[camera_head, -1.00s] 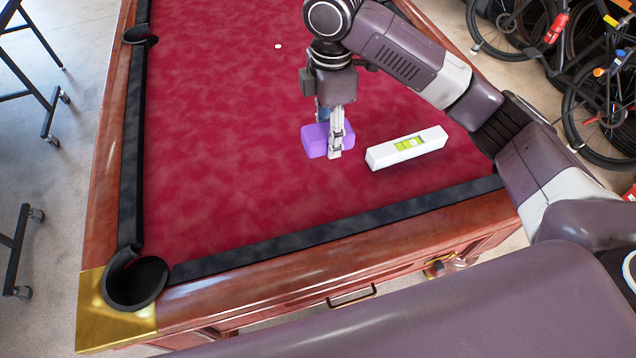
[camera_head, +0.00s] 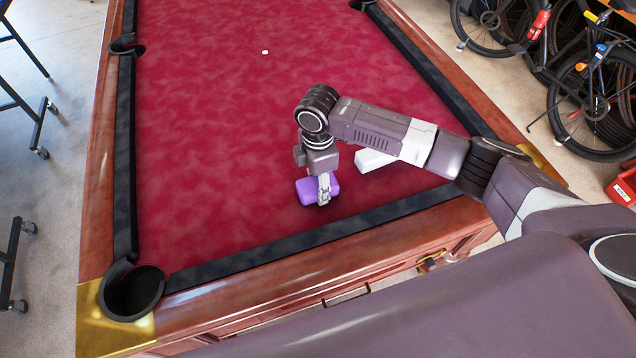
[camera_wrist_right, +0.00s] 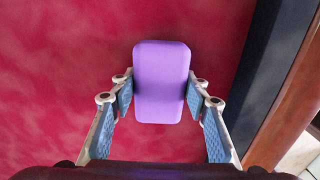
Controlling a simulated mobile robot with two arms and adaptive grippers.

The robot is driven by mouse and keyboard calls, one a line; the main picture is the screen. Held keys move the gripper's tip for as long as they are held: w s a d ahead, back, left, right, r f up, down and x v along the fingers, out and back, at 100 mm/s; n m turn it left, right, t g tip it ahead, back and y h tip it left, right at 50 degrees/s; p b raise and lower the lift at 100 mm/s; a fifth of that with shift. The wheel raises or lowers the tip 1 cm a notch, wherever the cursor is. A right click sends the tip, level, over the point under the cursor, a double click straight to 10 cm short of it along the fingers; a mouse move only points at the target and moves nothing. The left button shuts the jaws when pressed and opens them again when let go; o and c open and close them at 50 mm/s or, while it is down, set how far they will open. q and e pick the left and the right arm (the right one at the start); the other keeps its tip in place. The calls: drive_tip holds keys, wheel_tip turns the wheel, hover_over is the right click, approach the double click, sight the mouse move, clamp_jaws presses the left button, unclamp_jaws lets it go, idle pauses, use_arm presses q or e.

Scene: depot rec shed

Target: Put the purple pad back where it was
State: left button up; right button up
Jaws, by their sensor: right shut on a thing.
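The purple pad (camera_head: 305,193) is a small rounded block at the near part of the red pool table (camera_head: 230,150). My right gripper (camera_head: 324,202) points down and is shut on the pad. In the right wrist view the pad (camera_wrist_right: 161,75) lies between the two blue-lined fingers of the gripper (camera_wrist_right: 160,98). The pad is low over the felt, with a dark shadow close by; I cannot tell whether it touches. My left gripper is not in view.
A white bar, a spirit level (camera_head: 371,160), lies right of the pad, partly behind my right arm. The near cushion (camera_head: 300,233) and corner pocket (camera_head: 132,292) bound the felt. A small white ball (camera_head: 265,52) lies far off. Felt left of the pad is clear.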

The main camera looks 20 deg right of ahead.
drive_tip(key=shift+f, duration=0.15)
drive_tip(key=o, duration=1)
wheel_tip(320, 180, up, 12)
drive_tip(key=shift+r+b, duration=0.2)
drive_tip(key=shift+b, duration=0.75)
drive_tip(key=shift+r, duration=0.1)
